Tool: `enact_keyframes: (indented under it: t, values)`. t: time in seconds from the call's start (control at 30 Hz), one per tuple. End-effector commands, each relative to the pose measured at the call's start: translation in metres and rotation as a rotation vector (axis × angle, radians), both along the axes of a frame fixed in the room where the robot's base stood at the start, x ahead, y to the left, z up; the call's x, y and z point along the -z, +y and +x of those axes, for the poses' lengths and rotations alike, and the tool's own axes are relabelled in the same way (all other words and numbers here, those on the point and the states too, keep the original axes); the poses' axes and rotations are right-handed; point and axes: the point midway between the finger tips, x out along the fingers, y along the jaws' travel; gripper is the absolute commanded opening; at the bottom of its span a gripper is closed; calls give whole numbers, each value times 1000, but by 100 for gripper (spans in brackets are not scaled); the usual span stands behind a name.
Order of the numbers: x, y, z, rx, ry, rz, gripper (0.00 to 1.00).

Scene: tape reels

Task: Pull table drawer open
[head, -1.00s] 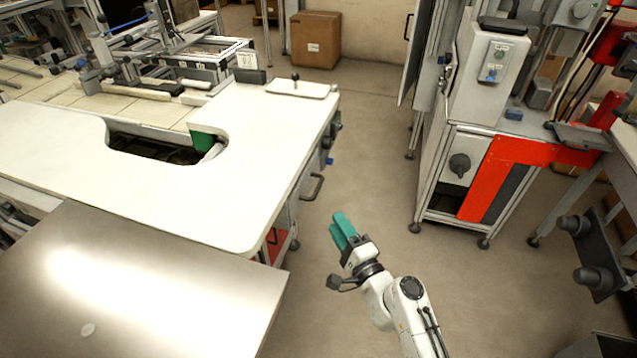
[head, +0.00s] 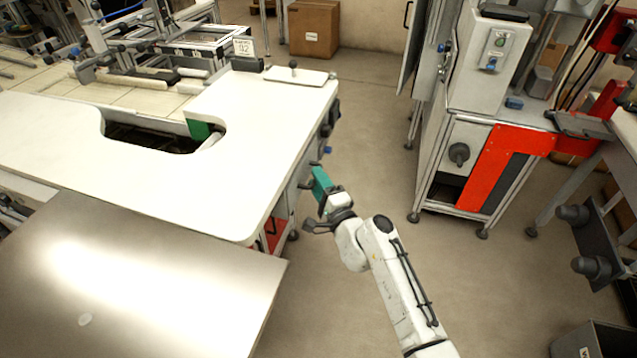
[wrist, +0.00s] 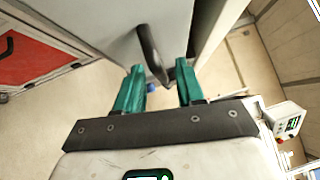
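The table (head: 250,140) has a white top, and a drawer with a dark handle (head: 304,186) is on its right side. My gripper (head: 320,178), with teal fingers, is at that side, beside the handle and partly hiding it. In the wrist view the grey drawer front (wrist: 105,25) is ahead. The dark curved handle (wrist: 150,50) lies between the two fingertips of my gripper (wrist: 158,78), which are apart, one on each side of it. The fingers do not look closed on the handle; contact cannot be told.
A red panel (wrist: 35,58) is left of the drawer. A metal-topped table (head: 130,285) is at the front left. A machine cabinet with a red panel (head: 492,170) stands at the right. Bare floor (head: 370,120) lies between table and cabinet.

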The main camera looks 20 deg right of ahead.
Motion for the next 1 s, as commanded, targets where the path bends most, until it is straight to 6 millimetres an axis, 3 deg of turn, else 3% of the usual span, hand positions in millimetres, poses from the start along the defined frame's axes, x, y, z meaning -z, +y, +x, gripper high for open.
enact_keyframes:
  t: [0.17, 0.57, 1.0]
  values:
    - [0, 0, 0, 0, 0, 0, 38]
    - [0, 0, 0, 0, 0, 0, 1]
    - [0, 0, 0, 0, 0, 0, 0]
